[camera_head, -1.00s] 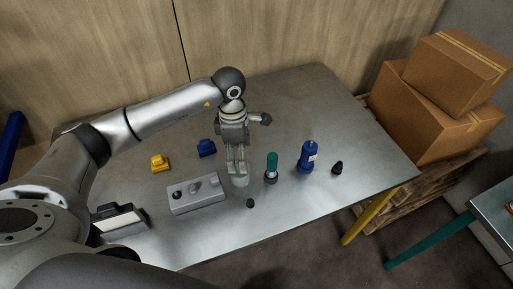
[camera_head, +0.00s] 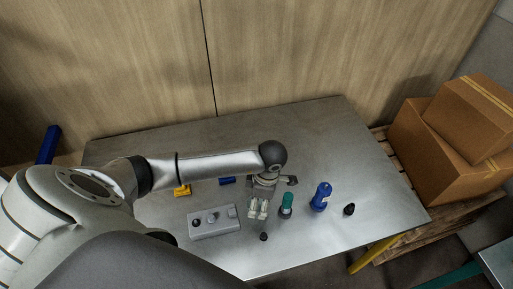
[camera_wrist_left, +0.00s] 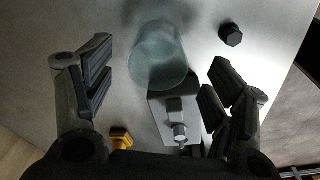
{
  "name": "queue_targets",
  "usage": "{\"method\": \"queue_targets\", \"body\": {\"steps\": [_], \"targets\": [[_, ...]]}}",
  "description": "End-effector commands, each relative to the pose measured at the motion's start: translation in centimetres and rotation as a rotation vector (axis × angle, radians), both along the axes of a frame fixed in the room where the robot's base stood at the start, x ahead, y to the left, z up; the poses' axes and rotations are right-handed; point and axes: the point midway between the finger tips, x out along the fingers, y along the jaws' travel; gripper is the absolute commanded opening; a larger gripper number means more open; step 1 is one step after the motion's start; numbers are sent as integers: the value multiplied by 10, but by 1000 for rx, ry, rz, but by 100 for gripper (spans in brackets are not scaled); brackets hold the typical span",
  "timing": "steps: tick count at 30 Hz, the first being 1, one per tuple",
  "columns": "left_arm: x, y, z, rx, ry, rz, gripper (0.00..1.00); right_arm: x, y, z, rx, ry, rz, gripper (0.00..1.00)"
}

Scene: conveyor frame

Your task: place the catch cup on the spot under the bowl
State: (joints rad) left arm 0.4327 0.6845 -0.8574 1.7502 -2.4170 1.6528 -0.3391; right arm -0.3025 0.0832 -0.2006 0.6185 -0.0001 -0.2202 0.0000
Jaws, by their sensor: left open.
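The catch cup (camera_wrist_left: 157,55) is a clear, pale green cup on the metal table in the left wrist view. It lies between the spread fingers of my left gripper (camera_head: 258,207), with a gap visible on either side. My left gripper is open and points down. In the head view its fingers cover most of the cup. A grey block (camera_head: 213,222) with fittings on top stands left of the cup; it also shows in the wrist view (camera_wrist_left: 172,122). I cannot tell which thing is the bowl, and no marked spot shows. My right gripper is not in view.
A teal-topped part (camera_head: 287,204), a blue canister (camera_head: 321,197) and a black part (camera_head: 349,209) stand to the right. A small black knob (camera_head: 264,237) lies in front. A yellow part (camera_head: 182,190) and a blue part (camera_head: 227,181) sit behind. The table's right end is clear.

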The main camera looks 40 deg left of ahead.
Motion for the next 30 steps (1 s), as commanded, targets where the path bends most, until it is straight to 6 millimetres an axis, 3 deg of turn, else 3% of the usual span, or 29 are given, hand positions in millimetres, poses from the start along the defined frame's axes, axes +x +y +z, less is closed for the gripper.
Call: {"method": "queue_targets", "body": {"steps": [7,12,21,30], "targets": [[-4,8,-24,1,6,3,77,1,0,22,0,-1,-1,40],[-3,9,-43,-1,2,1,77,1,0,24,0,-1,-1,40],[-3,10,-48,-1,1,-1,77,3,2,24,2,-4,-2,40],[-3,10,-48,-1,1,-1,41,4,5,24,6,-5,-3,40]]}}
